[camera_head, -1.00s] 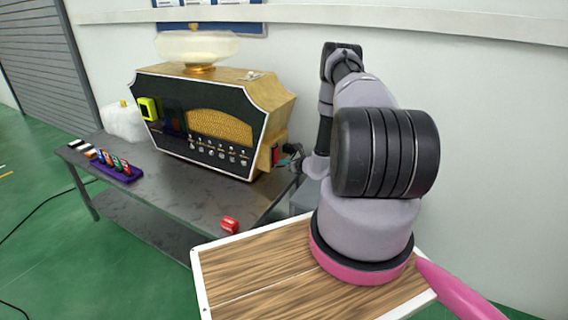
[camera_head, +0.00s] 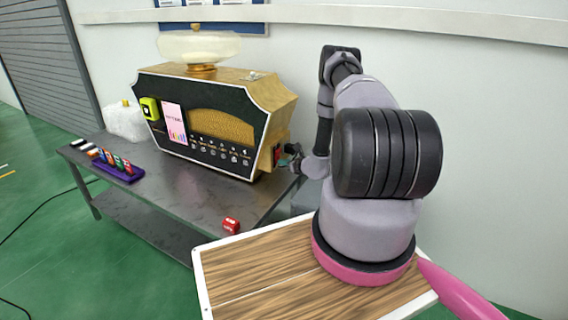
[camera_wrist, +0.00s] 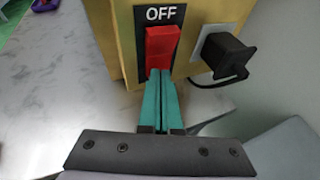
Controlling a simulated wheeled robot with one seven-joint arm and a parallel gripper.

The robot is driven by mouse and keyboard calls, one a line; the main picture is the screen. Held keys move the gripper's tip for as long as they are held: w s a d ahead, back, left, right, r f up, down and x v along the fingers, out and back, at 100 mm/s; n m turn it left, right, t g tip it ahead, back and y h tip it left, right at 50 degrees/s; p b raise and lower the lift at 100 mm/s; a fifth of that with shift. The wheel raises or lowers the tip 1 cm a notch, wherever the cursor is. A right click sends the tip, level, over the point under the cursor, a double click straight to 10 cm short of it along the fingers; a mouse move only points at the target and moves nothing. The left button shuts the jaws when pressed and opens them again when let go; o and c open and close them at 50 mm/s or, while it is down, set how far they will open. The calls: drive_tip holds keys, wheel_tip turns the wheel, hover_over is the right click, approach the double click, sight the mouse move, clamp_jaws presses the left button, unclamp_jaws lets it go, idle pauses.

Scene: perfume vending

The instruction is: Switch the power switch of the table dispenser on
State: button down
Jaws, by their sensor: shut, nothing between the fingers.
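The table dispenser (camera_head: 150,95) is a black and gold cabinet with a glass bowl (camera_head: 198,46) on top. Its front screen (camera_head: 174,120) is lit pink and white. The red power switch (camera_wrist: 161,44) sits in a black plate on the gold side, with "OFF" printed above it. The switch is small in the head view. My gripper (camera_wrist: 160,76) has its two teal fingers shut together and empty. Their tips are at the lower end of the switch; they look to be touching it. In the head view my gripper (camera_head: 293,157) is beside the dispenser's right side.
A black plug (camera_wrist: 228,54) with a cable sticks out just right of the switch. A purple rack (camera_head: 118,172) of small coloured bottles stands on the grey table (camera_head: 185,195). A red block (camera_head: 231,226) lies near the table's front edge. The white wall is close on the right.

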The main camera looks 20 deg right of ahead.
drive_tip(key=v, duration=0.9)
idle(0.5)
idle(0.4)
drive_tip(key=w+a+r+n+g+y, duration=0.1)
drive_tip(key=a+r+n+y, duration=0.3)
drive_tip(key=r, duration=0.6)
drive_tip(key=w+a+r+n+g+y, duration=0.15)
drive_tip(key=a+r+n, duration=0.25)
drive_tip(key=a+r, duration=0.5)
drive_tip(key=s+a+r+n+g+y, duration=0.1)
drive_tip(key=s+a+r+n+g, duration=0.2)
drive_tip(key=r, duration=0.5)
drive_tip(key=s+a+r+n+g+y, duration=0.1)
drive_tip(key=s+a+r+n+g, duration=0.2)
drive_tip(key=r, duration=0.5)
drive_tip(key=s+a+r+n+g+h, duration=0.1)
drive_tip(key=s+a+r+n, duration=0.1)
drive_tip(key=s+r+n, duration=0.4)
drive_tip(key=s+a+r+n+g+h, duration=0.1)
drive_tip(key=s+a+r+n+h, duration=0.15)
drive_tip(key=s+r, duration=0.45)
drive_tip(key=s+d+r+n+t+h, duration=0.2)
drive_tip(key=s+n, duration=0.1)
drive_tip(key=s, duration=0.5)
drive_tip(key=s+d+r+n+t+h, duration=0.2)
drive_tip(key=s+r+n+h, duration=0.1)
drive_tip(key=s, duration=0.6)
drive_tip(key=shift+d+r+h, duration=0.2)
drive_tip(key=shift+r+h, duration=0.05)
drive_tip(key=shift+h, duration=0.05)
